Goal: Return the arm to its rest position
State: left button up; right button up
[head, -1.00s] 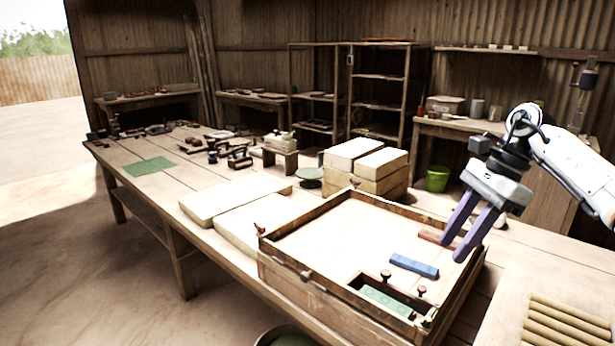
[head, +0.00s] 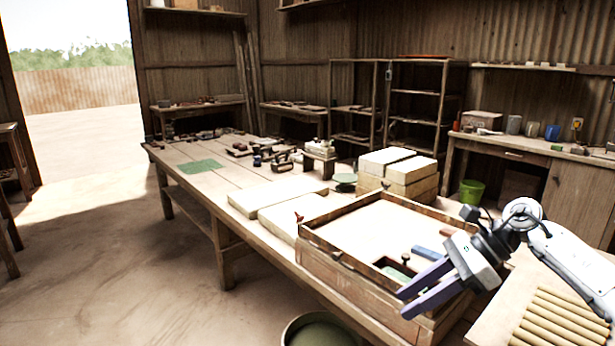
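My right gripper (head: 428,294) comes in from the right in the head view. Its two purple fingers are apart with nothing between them, and they overlap the front right corner of the wooden tray in the picture. How high they are above it I cannot tell. The wooden tray (head: 350,268) stands on the long table (head: 215,226) and has a pale inner surface. A blue bar (head: 427,253) lies in it, partly beside my gripper. A green piece (head: 398,270) shows in a recess, partly hidden by my fingers. My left gripper is not in view.
Pale slabs (head: 277,193) and stacked pale blocks (head: 410,169) stand behind the tray. A rack of tan rods (head: 565,325) lies at lower right, close to my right arm. A green bucket (head: 471,192) is behind. A round tub (head: 320,331) stands at the front.

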jog(key=s+a+f+m+t+y, duration=0.2)
jog(key=a+m+t+y, duration=0.15)
jog(key=a+m, duration=0.45)
jog(key=s+a+f+m+t+y, duration=0.3)
jog(key=a+m+y, duration=0.25)
jog(key=a, duration=0.35)
jog(key=s+d+f+m+t+h, duration=0.5)
jog(key=f+m, duration=0.3)
jog(key=m, duration=0.5)
jog(key=s+d+f+m+t+h, duration=0.35)
jog(key=f+m+h, duration=0.45)
jog(key=m, duration=0.6)
jog(key=s+d+f+m+g+h, duration=0.1)
jog(key=s+d+f+m+g, duration=0.1)
jog(key=s, duration=0.6)
jog(key=s+d+f+m+g+h, duration=0.1)
jog(key=s+d+f+m+g, duration=0.2)
jog(key=s+f+m+g, duration=0.2)
jog(key=s+f+m, duration=0.2)
jog(key=s+f, duration=0.1)
jog(key=f, duration=0.1)
jog(key=shift+s+f+h, duration=0.2)
jog(key=shift+s+h, duration=0.15)
jog(key=shift+h, duration=0.05)
jog(key=shift+m, duration=0.25)
jog(key=shift+c, duration=0.2)
